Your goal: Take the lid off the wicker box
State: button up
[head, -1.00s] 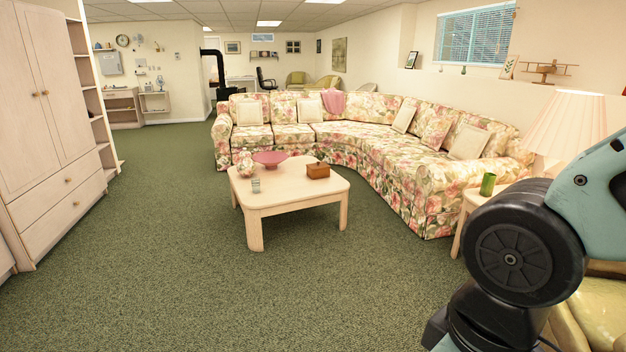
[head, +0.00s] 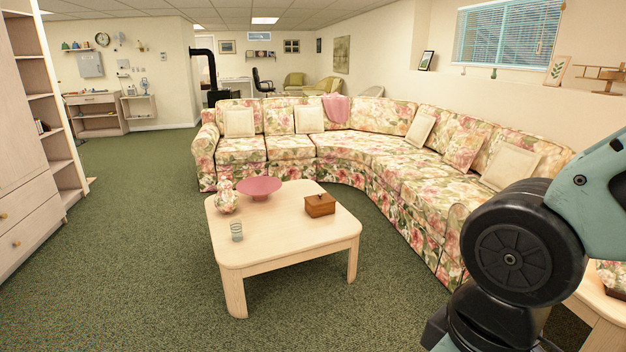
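A small brown box (head: 320,205) with a lid on top sits on the right part of the pale wooden coffee table (head: 285,263). The lid (head: 320,199) appears to be on the box, with a small knob on top. It is too small to tell whether the box is wicker. My gripper is outside the view. Only part of my arm shows at the right edge, well apart from the box.
A pink bowl (head: 260,187), a floral jar (head: 226,198) and a glass (head: 237,231) share the table. A floral sectional sofa (head: 385,150) wraps behind and right. A side table (head: 598,302) stands at lower right. Green carpet (head: 130,250) is clear at left and front.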

aim_at(318, 200)
jog(key=i, duration=2.05)
jog(key=i+u, duration=0.1)
jog(key=i, duration=0.5)
jog(key=i+l, duration=0.1)
jog(key=i, duration=0.45)
jog(key=i+l+u, duration=0.15)
jog(key=i, duration=0.45)
jog(key=i+u, duration=0.15)
